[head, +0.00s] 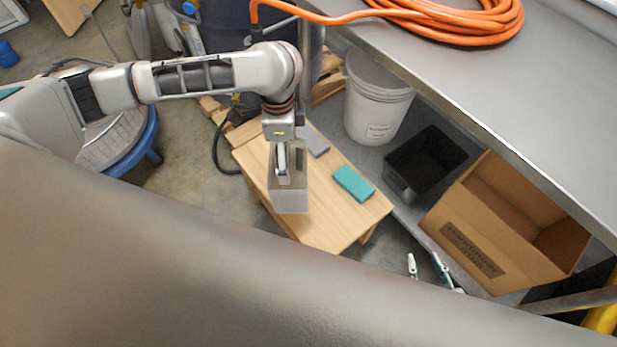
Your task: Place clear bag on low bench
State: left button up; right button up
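The low bench (332,222) is a pale wooden bench standing on the floor in the middle of the head view. The clear bag (291,201) is a boxy, see-through grey shape over the bench's left part. My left gripper (284,180) points down at the bag's upper part and appears shut on it. I cannot tell whether the bag's bottom touches the bench top. My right gripper (428,268) shows only its two fingertips, spread apart and empty, right of the bench. The rest of it is hidden.
A teal block (352,183) and a grey block (312,140) lie on the bench. A white bucket (376,105), black bin (428,160) and open cardboard box (480,232) stand on a shelf under the metal table (480,75), right. An orange cable (450,22) lies on the table.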

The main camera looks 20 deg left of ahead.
aim_at(299, 157)
pick_arm(q)
jog(key=d+m, duration=0.1)
jog(key=m, duration=0.1)
jog(key=w+m, duration=0.1)
jog(key=m, duration=0.2)
jog(key=d+r+m, duration=0.1)
jog(key=m, duration=0.1)
jog(key=shift+w+d, duration=0.3)
jog(key=shift+d, duration=0.05)
jog(key=w+d+r+m+p, duration=0.25)
jog(key=d+m, duration=0.45)
jog(key=m, duration=1.5)
notch_tip(299, 157, down, 20)
jog(key=b, duration=0.5)
jog(key=shift+w, duration=0.4)
jog(key=o, duration=1.8)
jog(key=shift+s+f, duration=0.1)
jog(key=shift+f, duration=0.1)
jog(key=shift+o, duration=0.2)
